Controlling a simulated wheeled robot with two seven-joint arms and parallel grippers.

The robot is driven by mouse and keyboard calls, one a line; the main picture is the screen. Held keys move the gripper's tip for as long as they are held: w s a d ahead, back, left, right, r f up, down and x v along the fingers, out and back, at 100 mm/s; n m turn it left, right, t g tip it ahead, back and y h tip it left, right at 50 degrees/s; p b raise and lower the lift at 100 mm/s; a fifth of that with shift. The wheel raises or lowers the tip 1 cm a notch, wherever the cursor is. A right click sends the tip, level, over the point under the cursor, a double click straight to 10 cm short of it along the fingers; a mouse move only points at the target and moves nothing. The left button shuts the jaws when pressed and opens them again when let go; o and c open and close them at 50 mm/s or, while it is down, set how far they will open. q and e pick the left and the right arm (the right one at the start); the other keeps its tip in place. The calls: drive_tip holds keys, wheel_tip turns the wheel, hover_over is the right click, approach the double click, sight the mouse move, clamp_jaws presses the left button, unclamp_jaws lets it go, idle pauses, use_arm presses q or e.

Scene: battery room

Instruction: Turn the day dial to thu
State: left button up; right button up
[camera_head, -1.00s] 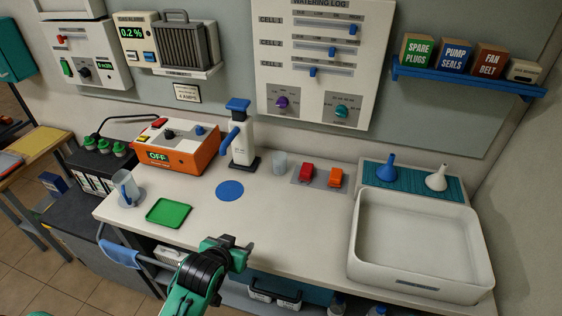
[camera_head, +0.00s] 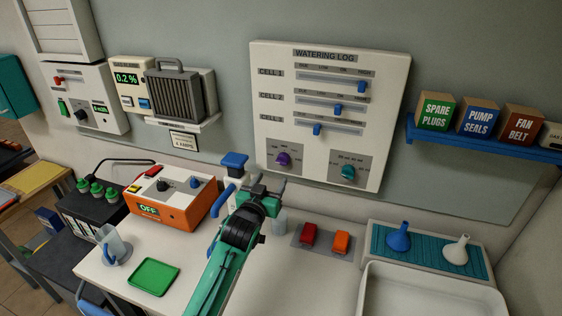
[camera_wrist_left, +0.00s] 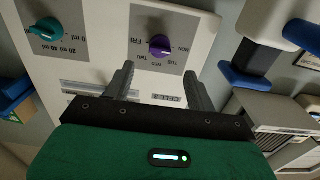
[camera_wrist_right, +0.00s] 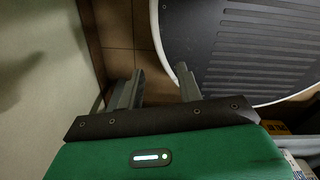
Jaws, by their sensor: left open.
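The purple day dial (camera_head: 283,159) is on the lower left of the white watering log panel (camera_head: 312,140). It also shows in the left wrist view (camera_wrist_left: 160,46), upside down, with day labels around it; I cannot read its pointer surely. My left gripper (camera_head: 266,187) is open and empty, in front of the panel and below the dial in the head view. In the left wrist view its fingers (camera_wrist_left: 159,82) are apart, with the dial beyond them, not touched. My right gripper (camera_wrist_right: 159,72) is open and empty, away from the panel, above the floor.
A teal dial (camera_head: 348,172) sits right of the purple one, below three blue sliders. A blue-topped white dispenser (camera_head: 234,165) stands just left of my left gripper. An orange charger (camera_head: 172,200) is further left. A blue shelf (camera_head: 485,140) with boxes is at right.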

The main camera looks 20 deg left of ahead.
sight(281, 164)
use_arm(q)
drive_tip(key=w+p, duration=0.1)
drive_tip(key=w, duration=0.5)
drive_tip(key=shift+r+p, duration=0.15)
drive_tip(key=shift+p, duration=0.15)
drive_tip(key=shift+w+d+p, duration=0.1)
drive_tip(key=shift+w+p, duration=0.2)
drive_tip(key=shift+w, duration=1.05)
drive_tip(key=shift+w+f, duration=0.2)
drive_tip(key=shift+w, duration=0.05)
use_arm(e)
drive_tip(key=w+r, duration=0.2)
drive_tip(key=r, duration=0.1)
drive_tip(key=shift+w, duration=0.15)
drive_tip(key=shift+w+a, duration=0.1)
use_arm(q)
drive_tip(key=shift+c, duration=1.1)
drive_tip(key=c, duration=0.8)
use_arm(e)
drive_tip(key=shift+w+a, duration=0.1)
drive_tip(key=shift+w, duration=0.25)
